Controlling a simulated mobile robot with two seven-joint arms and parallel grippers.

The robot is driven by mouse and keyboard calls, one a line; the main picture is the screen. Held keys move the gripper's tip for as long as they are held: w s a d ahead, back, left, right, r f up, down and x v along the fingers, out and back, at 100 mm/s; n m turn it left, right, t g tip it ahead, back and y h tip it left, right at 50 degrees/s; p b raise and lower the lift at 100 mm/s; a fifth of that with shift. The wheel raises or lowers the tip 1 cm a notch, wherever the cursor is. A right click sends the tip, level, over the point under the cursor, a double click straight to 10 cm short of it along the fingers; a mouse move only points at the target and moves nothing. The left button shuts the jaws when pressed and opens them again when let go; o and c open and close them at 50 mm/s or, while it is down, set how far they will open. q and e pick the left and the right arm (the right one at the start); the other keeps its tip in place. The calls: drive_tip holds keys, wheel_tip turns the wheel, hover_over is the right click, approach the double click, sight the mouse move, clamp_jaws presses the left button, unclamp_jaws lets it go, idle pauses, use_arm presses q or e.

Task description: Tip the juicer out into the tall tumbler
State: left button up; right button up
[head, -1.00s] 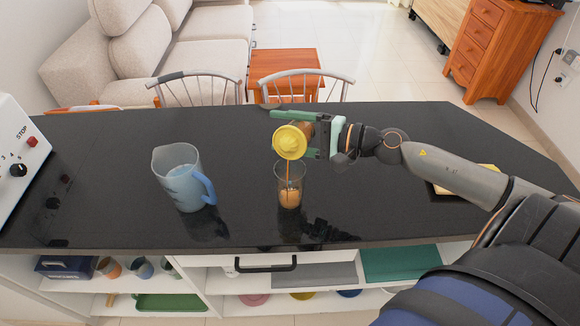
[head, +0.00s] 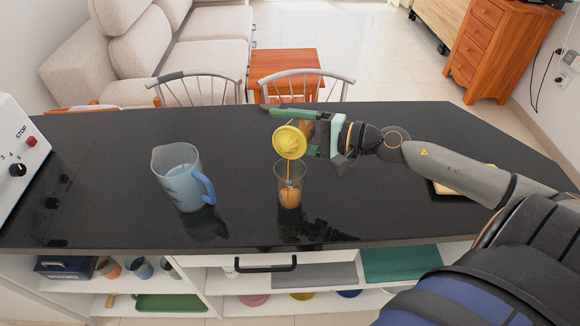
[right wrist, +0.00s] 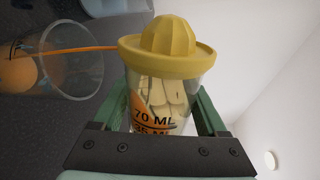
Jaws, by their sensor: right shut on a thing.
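The juicer has a yellow ribbed top (head: 289,142) and a clear cup with millilitre marks, which shows in the right wrist view (right wrist: 160,100). It is tilted above the tall tumbler (head: 291,178), its top facing my head camera. A thin orange stream runs from the juicer down into the tumbler. The clear tumbler stands upright on the counter with orange juice (head: 290,196) in its lower part. My right gripper (head: 308,130) is shut around the juicer's cup, its green fingers on either side. My left gripper is not in view.
A blue translucent jug (head: 180,178) with juice-free bluish contents stands left of the tumbler on the black counter (head: 110,170). A white appliance with knobs (head: 15,150) is at the far left. A yellow-topped board (head: 450,188) lies partly behind my right arm. Shelves below hold dishes.

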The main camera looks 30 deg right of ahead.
drive_tip(key=shift+r+n, duration=0.3)
drive_tip(key=shift+n, duration=0.2)
idle(0.4)
